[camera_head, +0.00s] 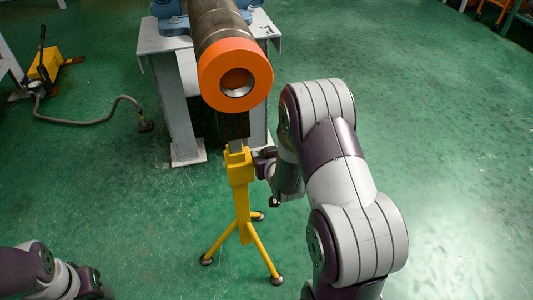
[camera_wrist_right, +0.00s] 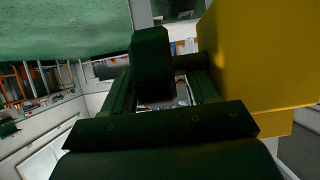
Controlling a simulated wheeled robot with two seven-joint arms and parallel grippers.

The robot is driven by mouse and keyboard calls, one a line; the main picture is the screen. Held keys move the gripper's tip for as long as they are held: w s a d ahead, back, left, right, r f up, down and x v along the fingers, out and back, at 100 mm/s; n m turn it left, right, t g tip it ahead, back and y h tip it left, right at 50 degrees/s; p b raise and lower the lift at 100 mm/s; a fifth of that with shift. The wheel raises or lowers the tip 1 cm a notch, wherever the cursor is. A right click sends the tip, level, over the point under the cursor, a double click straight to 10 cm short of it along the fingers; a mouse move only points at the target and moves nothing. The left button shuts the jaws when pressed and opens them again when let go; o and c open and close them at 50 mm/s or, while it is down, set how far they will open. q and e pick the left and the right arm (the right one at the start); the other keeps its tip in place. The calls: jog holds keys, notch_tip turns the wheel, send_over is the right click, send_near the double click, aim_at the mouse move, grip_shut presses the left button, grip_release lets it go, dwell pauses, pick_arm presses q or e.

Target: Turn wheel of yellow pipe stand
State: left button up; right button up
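The yellow pipe stand (camera_head: 240,172) stands upright on spread legs under the front end of a pipe. My right gripper (camera_head: 264,161) is at the right side of the stand's upper part, close to the yellow body. In the right wrist view the yellow stand (camera_wrist_right: 262,55) fills the right side, beside the dark parts of my right gripper (camera_wrist_right: 165,92). The stand's wheel cannot be made out clearly; my gripper and wrist cover that side. Whether the fingers are closed on it cannot be told. My left arm's end (camera_head: 92,284) shows low at the left, away from the stand; its fingers are not clear.
The dark pipe (camera_head: 215,22) with an orange end ring (camera_head: 232,60) lies above the stand. A grey metal table (camera_head: 180,105) stands behind. A yellow pump (camera_head: 45,64) with a hose (camera_head: 90,122) is at the far left. The green floor to the right is clear.

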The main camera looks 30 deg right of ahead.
jog(key=p+v, duration=0.5)
jog(key=v, duration=0.7)
jog(key=shift+s+r, duration=0.15)
jog(key=shift+s, duration=0.15)
